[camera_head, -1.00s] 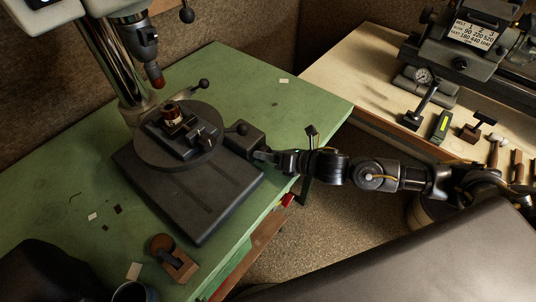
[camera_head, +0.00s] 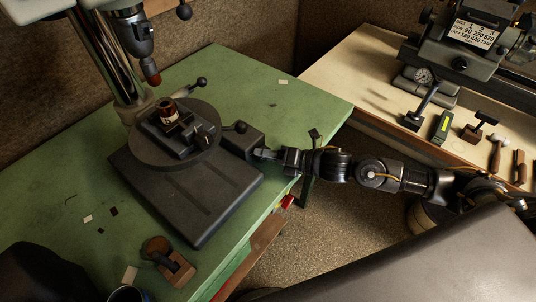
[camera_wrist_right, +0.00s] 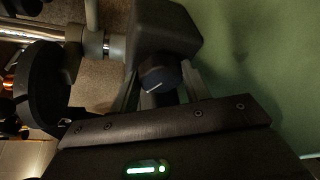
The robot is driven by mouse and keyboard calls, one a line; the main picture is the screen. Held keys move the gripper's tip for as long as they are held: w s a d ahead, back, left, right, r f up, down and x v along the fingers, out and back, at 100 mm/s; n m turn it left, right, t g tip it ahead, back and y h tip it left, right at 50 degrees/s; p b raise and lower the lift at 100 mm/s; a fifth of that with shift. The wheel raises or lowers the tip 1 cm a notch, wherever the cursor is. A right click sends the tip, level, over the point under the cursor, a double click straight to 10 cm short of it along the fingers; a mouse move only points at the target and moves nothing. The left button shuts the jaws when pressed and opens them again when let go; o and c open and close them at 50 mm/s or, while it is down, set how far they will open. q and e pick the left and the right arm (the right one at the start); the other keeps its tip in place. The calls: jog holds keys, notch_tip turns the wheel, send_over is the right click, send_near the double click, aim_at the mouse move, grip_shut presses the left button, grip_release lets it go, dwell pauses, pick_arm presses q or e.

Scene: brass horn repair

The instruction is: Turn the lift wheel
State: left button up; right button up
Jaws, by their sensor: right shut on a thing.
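The lift wheel looks like a small black knob with a white line (camera_wrist_right: 157,77), on the grey block (camera_wrist_right: 165,28) at the side of the drill press in the right wrist view. In the head view the same block (camera_head: 240,141) stands right of the round table, and the wheel is hidden by the gripper. My right gripper (camera_head: 262,153) reaches it from the right. Its fingers (camera_wrist_right: 160,88) lie on both sides of the knob in the wrist view and are shut on it. My left gripper is not in view.
The drill press's round table (camera_head: 148,146) carries a small vise (camera_head: 190,137) with a brass-and-red part (camera_head: 168,109). The drill chuck (camera_head: 140,42) hangs above. A brown wooden holder (camera_head: 176,272) stands at the front of the green bench (camera_head: 254,92). A second bench (camera_head: 352,72) holds tools at right.

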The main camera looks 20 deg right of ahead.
jog(key=o, duration=1)
jog(key=shift+d, duration=0.1)
jog(key=shift+s+d, duration=0.25)
jog(key=shift+b+v, duration=1.65)
jog(key=shift+v, duration=3.4)
jog(key=shift+w, duration=0.1)
jog(key=shift+c, duration=0.2)
